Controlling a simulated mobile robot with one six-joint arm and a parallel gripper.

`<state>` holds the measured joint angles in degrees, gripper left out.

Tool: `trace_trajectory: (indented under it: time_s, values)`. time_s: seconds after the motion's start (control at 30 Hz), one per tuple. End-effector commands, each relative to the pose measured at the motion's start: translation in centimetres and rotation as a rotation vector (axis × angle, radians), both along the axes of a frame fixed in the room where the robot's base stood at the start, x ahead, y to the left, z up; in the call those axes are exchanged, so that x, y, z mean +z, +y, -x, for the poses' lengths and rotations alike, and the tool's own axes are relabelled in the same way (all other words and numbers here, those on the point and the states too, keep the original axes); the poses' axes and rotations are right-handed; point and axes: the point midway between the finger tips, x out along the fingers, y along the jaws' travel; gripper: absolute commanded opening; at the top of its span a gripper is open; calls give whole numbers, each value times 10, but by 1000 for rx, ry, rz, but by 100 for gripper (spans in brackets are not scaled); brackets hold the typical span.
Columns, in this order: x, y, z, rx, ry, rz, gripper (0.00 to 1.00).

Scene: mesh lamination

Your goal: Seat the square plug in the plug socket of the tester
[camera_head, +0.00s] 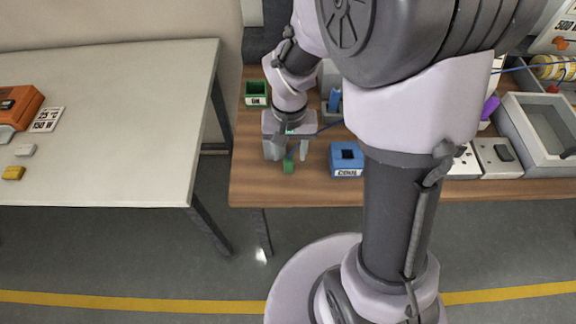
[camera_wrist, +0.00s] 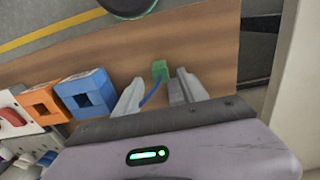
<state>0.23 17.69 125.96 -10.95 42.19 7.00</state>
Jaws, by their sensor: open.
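A small green block with a blue cord, which looks like the plug (camera_head: 289,167), lies near the front edge of the wooden bench. It also shows in the wrist view (camera_wrist: 160,70). My gripper (camera_head: 287,153) is open, with its fingers apart just behind the green block. In the wrist view my gripper (camera_wrist: 157,92) has the block just past its fingertips, and the cord runs back between the fingers. I cannot tell for sure which unit is the tester. A white panel with dark sockets (camera_head: 464,160) stands right of my arm, partly hidden by it.
A blue box with a square opening (camera_head: 346,158) stands right of my gripper. An orange box with a square opening (camera_wrist: 43,103) is beside it. A green bin (camera_head: 256,93) stands behind. A grey tray (camera_head: 540,127) is at the right. A white table (camera_head: 110,120) is at the left.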

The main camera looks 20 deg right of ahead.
Motion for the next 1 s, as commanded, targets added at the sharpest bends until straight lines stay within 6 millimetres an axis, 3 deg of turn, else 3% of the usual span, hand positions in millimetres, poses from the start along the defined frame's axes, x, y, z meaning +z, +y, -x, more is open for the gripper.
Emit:
trace_trajectory:
  time_s: [0.03, 0.13, 0.33, 0.6, 1.0]
  values:
    - [-18, 1, 2, 0, 3, 0, 48]
    - [-35, 2, 2, -1, 2, -1, 48]
    - [-34, 2, 1, -1, 0, 0, 48]
    - [-33, 1, 1, 0, 0, 0, 0]
    - [-27, 2, 1, 0, 0, 0, 0]
